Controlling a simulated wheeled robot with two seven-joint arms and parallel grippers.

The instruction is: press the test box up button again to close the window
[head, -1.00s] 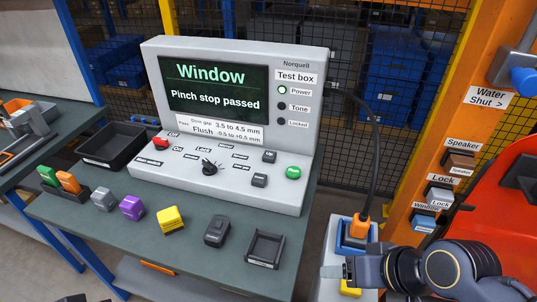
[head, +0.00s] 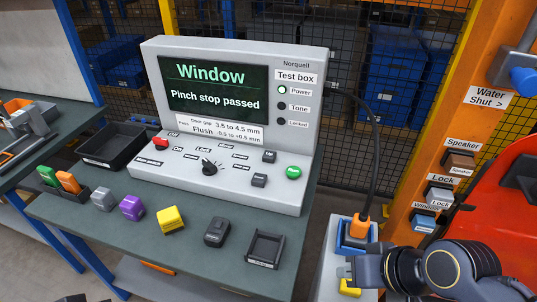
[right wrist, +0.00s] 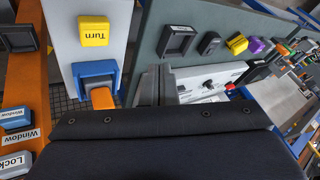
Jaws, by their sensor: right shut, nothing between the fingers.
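The test box (head: 230,110) stands on the bench, its screen reading "Window" and "Pinch stop passed". My right gripper (head: 347,271) is shut and empty, off the bench's right side, low and apart from the buttons. In the right wrist view its fingers (right wrist: 150,86) point toward the bench, and the test box panel (right wrist: 205,82) lies to their right. My left gripper is not clearly visible.
A grey stand with a blue socket and orange plug (head: 360,229) is close to my right gripper; its cable runs up behind. A yellow button (head: 350,288) is below. The bench (head: 110,235) holds several coloured blocks and trays. An orange post (head: 430,150) stands right.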

